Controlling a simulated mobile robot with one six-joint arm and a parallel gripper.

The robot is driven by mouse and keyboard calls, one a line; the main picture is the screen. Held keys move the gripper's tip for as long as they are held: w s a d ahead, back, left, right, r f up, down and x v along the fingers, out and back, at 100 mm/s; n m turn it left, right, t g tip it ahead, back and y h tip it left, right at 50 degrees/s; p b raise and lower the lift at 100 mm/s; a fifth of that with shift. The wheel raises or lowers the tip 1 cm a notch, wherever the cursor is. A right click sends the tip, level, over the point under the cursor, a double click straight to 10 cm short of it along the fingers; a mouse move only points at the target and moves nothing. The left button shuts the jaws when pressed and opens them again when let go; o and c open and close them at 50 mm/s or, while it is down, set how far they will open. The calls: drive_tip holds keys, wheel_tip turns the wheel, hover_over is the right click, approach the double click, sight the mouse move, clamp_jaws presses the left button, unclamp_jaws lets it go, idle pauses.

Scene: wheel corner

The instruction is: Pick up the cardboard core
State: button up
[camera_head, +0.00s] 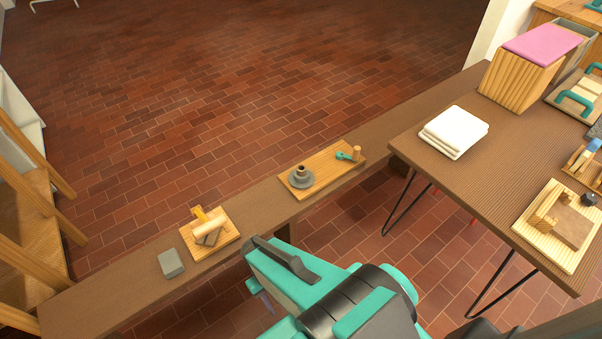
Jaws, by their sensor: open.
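A pale tan cylinder (209,227), which looks like the cardboard core, lies tilted on a small wooden board (225,242) on the low brown bench. It rests against a grey piece, and a yellow piece stands behind it. I cannot tell whether it is hollow. A short brown upright tube (301,170) with a dark top stands on a grey round disc on another board. My gripper (257,268), teal and dark grey, is open at the lower middle, to the right of and nearer than the tan cylinder. It appears apart from everything. Its fingertips are partly hidden by its own body.
A grey block (171,263) lies on the low bench (110,298), left of the board. The right table (450,185) holds folded white cloth (454,132), a pink-topped wooden box (522,78) and boards with fittings. The tiled floor behind is clear.

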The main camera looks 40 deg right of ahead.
idle(0.4)
wheel_tip(320, 180, up, 17)
drive_tip(key=p, duration=1.7)
drive_tip(key=c, duration=0.3)
